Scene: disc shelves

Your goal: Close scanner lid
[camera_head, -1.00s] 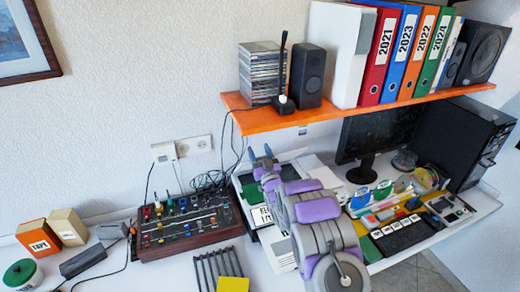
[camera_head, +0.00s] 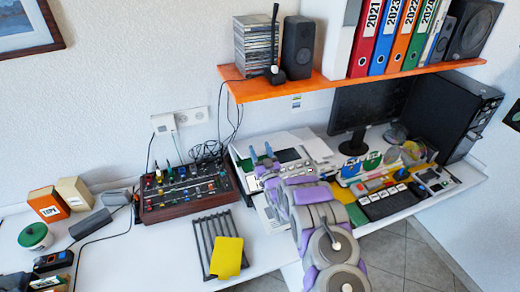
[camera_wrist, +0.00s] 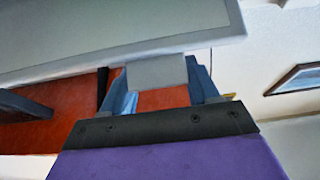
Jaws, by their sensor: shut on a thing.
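The scanner (camera_head: 237,168) stands on the desk below the orange shelf, partly hidden by my arm. My gripper (camera_head: 262,157) is over its left part in the head view, with blue fingertips pointing up. In the wrist view my gripper (camera_wrist: 162,86) is shut on a grey tab (camera_wrist: 157,72) at the edge of a large pale grey panel, which looks like the scanner lid (camera_wrist: 110,28). The panel spans the top of that view, slightly tilted. Its exact opening angle cannot be told.
The orange shelf (camera_head: 300,87) overhangs the desk behind the scanner. A mixer (camera_head: 186,192) stands to the left, with a dark slatted rack (camera_head: 205,235) and a yellow pad (camera_head: 227,258) in front. The monitor (camera_head: 365,115) and keyboard (camera_head: 388,203) are to the right.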

